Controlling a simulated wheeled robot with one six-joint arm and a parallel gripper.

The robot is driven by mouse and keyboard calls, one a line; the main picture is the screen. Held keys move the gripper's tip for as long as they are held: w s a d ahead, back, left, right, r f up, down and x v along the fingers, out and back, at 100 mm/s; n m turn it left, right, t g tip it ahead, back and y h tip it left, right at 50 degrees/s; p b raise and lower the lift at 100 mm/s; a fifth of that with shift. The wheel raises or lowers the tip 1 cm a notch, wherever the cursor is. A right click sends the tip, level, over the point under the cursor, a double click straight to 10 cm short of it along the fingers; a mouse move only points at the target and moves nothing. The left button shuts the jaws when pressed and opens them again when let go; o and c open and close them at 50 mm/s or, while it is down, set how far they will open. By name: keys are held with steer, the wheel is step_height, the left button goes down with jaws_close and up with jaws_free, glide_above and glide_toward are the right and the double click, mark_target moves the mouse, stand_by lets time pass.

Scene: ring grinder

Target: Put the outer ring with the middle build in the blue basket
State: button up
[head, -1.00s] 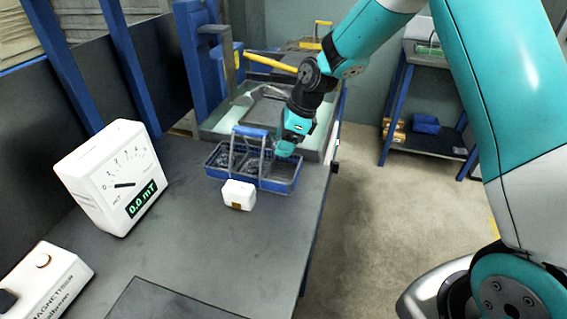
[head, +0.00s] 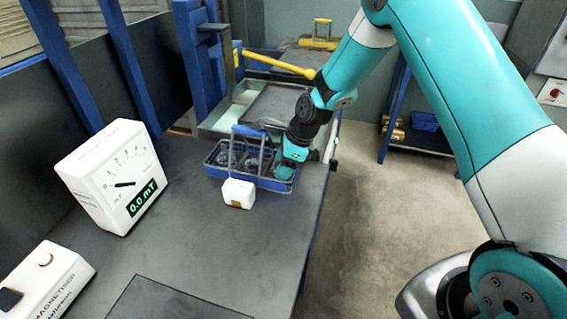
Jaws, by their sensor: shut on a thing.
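The blue basket (head: 232,175) with an upright blue handle stands on the grey bench. Several dark grey rings (head: 252,160) lie in its left and middle part; their builds are too small to tell apart. My gripper (head: 284,172) is at the right end of the basket, low at its rim, pointing down. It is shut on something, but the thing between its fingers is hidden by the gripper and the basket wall. I cannot tell whether it touches the basket floor.
A small white block (head: 238,194) stands just in front of the basket. A white meter (head: 113,178) reading 0.0 mT and a magnetiser box (head: 45,285) stand at the left. A tray with a dark panel (head: 275,105) lies behind.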

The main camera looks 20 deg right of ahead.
steer(key=shift+s+d+f, duration=0.1)
steer(key=shift+s+f, duration=0.05)
steer(key=shift+f, duration=0.35)
steer(key=o, duration=0.8)
steer(key=shift+s+f, duration=0.1)
steer(key=shift+c, duration=0.2)
steer(key=shift+r, duration=0.3)
steer(key=w+a+v, duration=0.1)
steer(key=v, duration=1.1)
steer(key=s+a+r+n, duration=0.6)
steer(key=s+r+n, duration=0.4)
steer(key=s+n, duration=0.2)
steer(key=s+a+r+n+g, duration=0.1)
steer(key=s+a+r+n, duration=0.1)
steer(key=s+n, duration=1.5)
steer(key=shift+s+r+b, duration=0.4)
steer(key=shift+s+r, duration=0.15)
steer(key=shift+r, duration=0.05)
steer(key=shift+a, duration=0.1)
